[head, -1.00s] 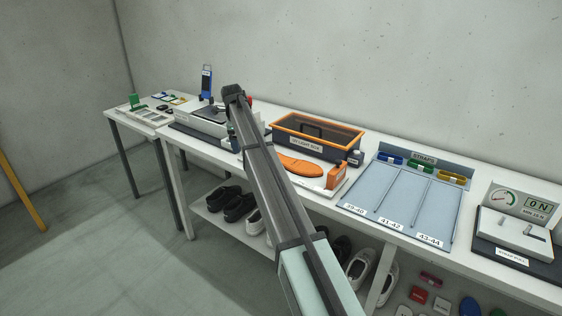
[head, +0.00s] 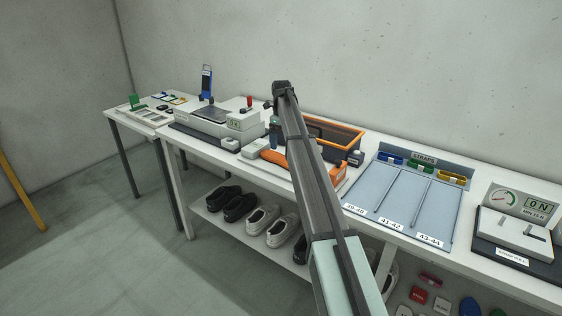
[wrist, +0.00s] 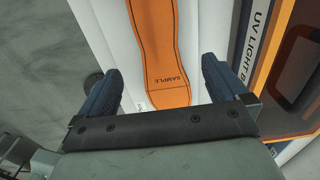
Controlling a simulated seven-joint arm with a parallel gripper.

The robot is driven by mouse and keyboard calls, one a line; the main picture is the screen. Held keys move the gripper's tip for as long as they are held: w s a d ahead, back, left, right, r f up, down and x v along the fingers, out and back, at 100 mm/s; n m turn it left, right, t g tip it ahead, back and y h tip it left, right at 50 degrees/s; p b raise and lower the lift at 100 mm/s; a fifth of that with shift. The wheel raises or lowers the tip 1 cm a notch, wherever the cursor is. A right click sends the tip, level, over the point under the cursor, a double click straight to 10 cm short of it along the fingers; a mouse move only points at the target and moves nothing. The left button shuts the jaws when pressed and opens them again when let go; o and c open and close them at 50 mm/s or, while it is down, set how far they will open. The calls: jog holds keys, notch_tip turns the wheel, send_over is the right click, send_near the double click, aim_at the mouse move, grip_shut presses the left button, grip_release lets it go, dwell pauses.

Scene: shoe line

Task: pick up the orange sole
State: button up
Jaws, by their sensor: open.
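The orange sole (wrist: 155,45) lies flat on a pale surface in the wrist view, marked SAMPLE near its rounded end. Its far end runs out of the top of the picture. In the head view a small part of the sole (head: 273,157) shows left of my arm, which hides the rest. My gripper (wrist: 161,74) is open and empty. Its two dark blue fingers are spread, one on each side of the sole's line, with gaps on both sides. I cannot tell its exact height above the sole.
The UV light box (wrist: 257,45), dark with orange edging, stands close right of the sole. In the head view a strap board (head: 405,195) lies farther right and a grey-white machine (head: 215,122) stands left. Shoes (head: 262,220) sit on the lower shelf.

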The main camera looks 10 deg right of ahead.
aim_at(281, 158)
jog(key=shift+s+a+f, duration=0.1)
jog(key=shift+a+f, duration=0.05)
jog(key=shift+f, duration=3.95)
jog(key=c, duration=1.4)
jog(key=shift+r, duration=0.15)
